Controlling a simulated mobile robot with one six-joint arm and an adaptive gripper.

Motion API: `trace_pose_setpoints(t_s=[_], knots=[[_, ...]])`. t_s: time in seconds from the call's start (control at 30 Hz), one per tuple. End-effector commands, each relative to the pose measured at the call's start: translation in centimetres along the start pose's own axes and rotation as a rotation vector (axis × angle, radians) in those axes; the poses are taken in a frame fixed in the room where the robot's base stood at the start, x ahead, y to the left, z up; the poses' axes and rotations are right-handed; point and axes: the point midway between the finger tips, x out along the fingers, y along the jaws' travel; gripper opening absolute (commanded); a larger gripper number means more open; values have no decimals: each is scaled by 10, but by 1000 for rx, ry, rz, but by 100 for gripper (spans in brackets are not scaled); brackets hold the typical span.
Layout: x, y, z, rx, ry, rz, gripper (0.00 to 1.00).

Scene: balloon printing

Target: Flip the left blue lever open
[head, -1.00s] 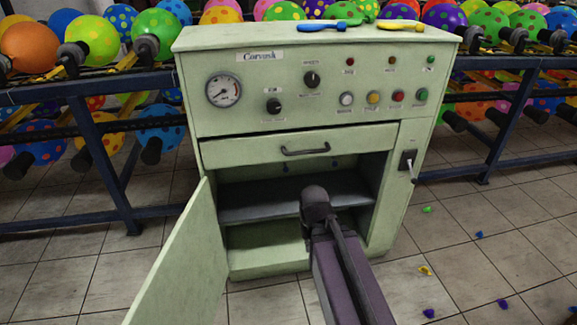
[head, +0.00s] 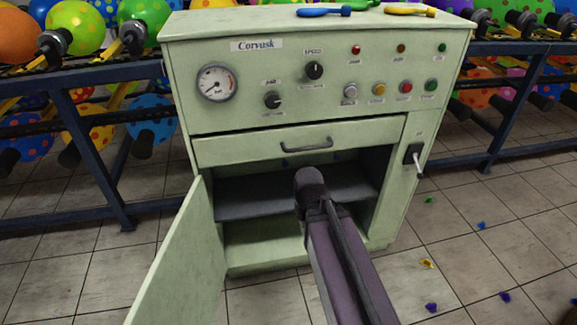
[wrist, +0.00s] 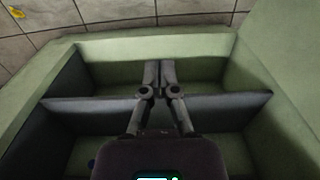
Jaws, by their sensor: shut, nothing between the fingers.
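The pale green machine (head: 210,133) stands with its lower cabinet open. The head view hides the fingers behind my arm.
The open cabinet door (head: 172,262) swings out at left. A dark shelf (head: 245,200) crosses the cabinet. The drawer (head: 225,149) above is closed. A switch (head: 414,157) sits at right. Balloon racks (head: 95,160) flank the machine.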

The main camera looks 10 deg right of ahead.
Motion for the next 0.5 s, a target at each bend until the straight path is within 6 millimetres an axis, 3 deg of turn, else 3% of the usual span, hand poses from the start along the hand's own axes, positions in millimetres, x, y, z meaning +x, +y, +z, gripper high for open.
trace_pose_setpoints(t_s=[0.27,0.5], knots=[[10,-14,-14,32,65,-56,0],[26,-52,-57,171,259,-253,0]])
